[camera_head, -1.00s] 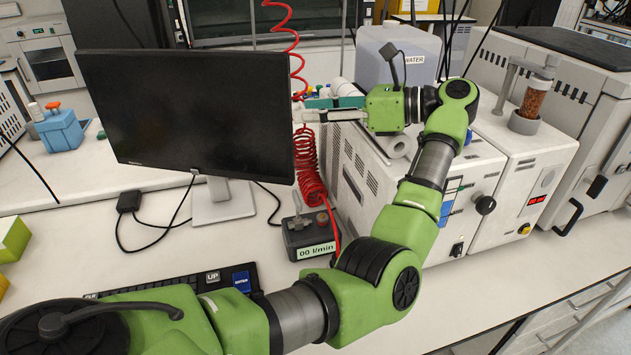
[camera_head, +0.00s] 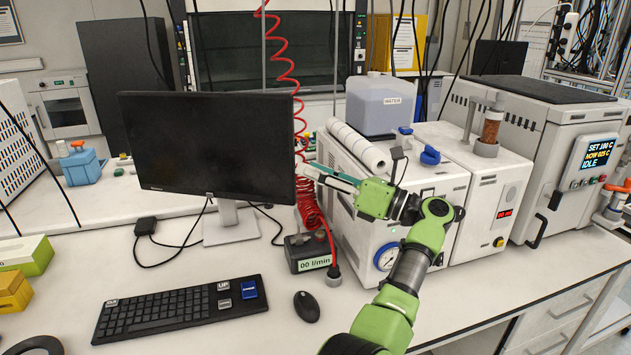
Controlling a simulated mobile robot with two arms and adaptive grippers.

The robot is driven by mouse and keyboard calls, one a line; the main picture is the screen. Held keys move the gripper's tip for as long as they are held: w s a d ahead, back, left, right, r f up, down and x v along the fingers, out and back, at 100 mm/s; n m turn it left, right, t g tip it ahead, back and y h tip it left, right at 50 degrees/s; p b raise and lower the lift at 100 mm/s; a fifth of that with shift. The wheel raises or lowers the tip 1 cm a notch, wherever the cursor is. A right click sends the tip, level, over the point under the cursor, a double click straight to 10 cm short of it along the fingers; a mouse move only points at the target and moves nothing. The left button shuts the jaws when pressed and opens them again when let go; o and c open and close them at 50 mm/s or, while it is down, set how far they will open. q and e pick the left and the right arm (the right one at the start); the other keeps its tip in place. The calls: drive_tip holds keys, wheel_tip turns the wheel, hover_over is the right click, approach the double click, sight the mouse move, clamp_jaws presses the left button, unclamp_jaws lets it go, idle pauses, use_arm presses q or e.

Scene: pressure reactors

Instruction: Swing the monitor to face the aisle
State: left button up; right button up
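The monitor (camera_head: 205,145) is a black flat screen on a light grey stand (camera_head: 228,215), left of centre on the bench. Its dark screen faces toward me, turned slightly.
A flow meter box (camera_head: 308,250) and red coiled hose (camera_head: 308,200) stand right of the stand. A keyboard (camera_head: 180,306) and mouse (camera_head: 306,306) lie in front. A white instrument (camera_head: 355,165) is behind my gripper. Black cables trail beside the stand.

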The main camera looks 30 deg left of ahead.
use_arm(q)
drive_tip(key=shift+w+f, duration=0.15)
drive_tip(key=shift+f, duration=0.05)
drive_tip(key=shift+a, duration=0.2)
drive_tip(key=c, duration=0.8)
drive_tip(key=a+m+t+y, duration=0.1)
drive_tip(key=m, duration=0.1)
drive_tip(key=a+r+m+t+y, duration=0.1)
drive_tip(key=a+m, duration=0.1)
drive_tip(key=a+m+y, duration=0.1)
drive_tip(key=m, duration=0.1)
drive_tip(key=shift+w+a+r+m+t+y, duration=0.25)
drive_tip(key=shift+w+r+m+t+y, duration=0.05)
drive_tip(key=shift+r+t, duration=0.1)
clamp_jaws()
drive_tip(key=w+a+r+m+t+y, duration=0.1)
drive_tip(key=a+m+t+y, duration=0.1)
drive_tip(key=m+t, duration=0.75)
drive_tip(key=n+t+h+p, duration=0.4)
drive_tip(key=n+t+h, duration=0.3)
drive_tip(key=n+h, duration=1.4)
approach(285, 184)
drive_tip(key=w+n+y, duration=0.1)
drive_tip(key=w, duration=0.1)
drive_tip(key=w+n+y, duration=0.2)
drive_tip(key=w, duration=0.1)
drive_tip(key=shift+w+a+f+g, duration=0.1)
drive_tip(key=shift+a+f+g, duration=0.05)
drive_tip(key=shift+a+g, duration=0.1)
drive_tip(key=shift+x, duration=1)
